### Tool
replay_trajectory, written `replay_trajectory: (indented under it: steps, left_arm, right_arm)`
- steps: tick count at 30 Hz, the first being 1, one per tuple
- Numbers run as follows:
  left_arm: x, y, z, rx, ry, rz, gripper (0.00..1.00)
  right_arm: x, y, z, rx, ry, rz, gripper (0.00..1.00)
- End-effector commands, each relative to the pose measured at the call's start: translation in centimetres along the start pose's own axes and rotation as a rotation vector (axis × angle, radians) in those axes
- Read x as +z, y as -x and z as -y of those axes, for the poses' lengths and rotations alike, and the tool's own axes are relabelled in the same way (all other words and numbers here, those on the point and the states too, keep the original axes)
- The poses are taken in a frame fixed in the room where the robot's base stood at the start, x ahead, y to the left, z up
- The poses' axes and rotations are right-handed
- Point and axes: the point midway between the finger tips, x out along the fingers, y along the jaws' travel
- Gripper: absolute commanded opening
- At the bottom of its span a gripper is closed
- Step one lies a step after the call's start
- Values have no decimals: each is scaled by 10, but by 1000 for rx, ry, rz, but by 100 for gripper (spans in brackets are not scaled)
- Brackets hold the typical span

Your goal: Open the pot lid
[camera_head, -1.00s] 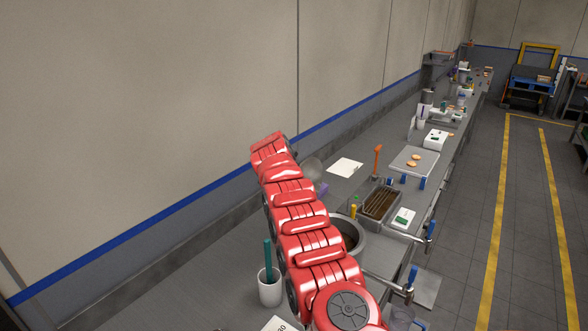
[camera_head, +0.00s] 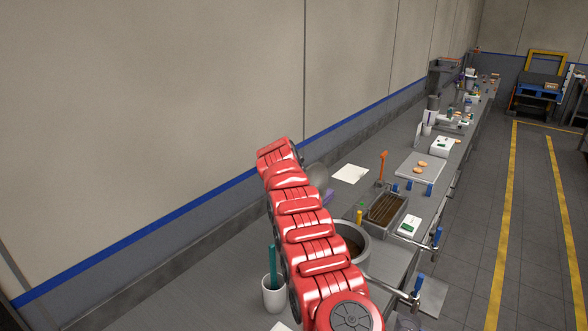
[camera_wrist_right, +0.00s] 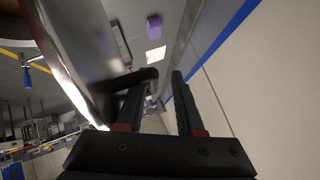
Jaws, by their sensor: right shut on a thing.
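The pot (camera_head: 365,250) stands on the bench, open at the top, with brown contents showing. The red arm hides its left side. The grey round lid (camera_head: 319,178) is off the pot, tilted up beyond the arm's far end, and partly hidden by the arm. In the right wrist view the lid (camera_wrist_right: 78,50) fills the upper left as a shiny metal disc. My right gripper (camera_wrist_right: 160,80) is shut on the lid's black handle (camera_wrist_right: 137,78). In the head view the arm hides its fingers. My left gripper is not in view.
A white cup (camera_head: 273,294) with a teal tool stands left of the pot. A dark-filled metal container (camera_head: 400,222) is at its right. A paper sheet (camera_head: 350,174) and a tray (camera_head: 413,179) with biscuits lie farther along. The wall runs behind the bench.

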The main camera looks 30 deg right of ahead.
Motion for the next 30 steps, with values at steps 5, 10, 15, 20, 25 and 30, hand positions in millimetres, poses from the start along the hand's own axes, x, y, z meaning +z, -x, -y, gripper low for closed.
replay_trajectory:
  steps: [5,10,15,20,25,30]
  left_arm:
    - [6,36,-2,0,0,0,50]
    - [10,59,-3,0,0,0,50]
    - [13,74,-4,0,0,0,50]
    - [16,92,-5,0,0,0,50]
    - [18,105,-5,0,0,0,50]
    - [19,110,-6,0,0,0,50]
  right_arm:
    - [17,10,5,-20,1,10,25]
    - [12,36,4,-20,3,9,25]
    - [9,70,5,-25,2,6,25]
    - [5,109,0,-22,-2,2,25]
    - [1,148,-2,-17,-2,0,25]
    - [-1,170,-4,-11,-2,-1,25]
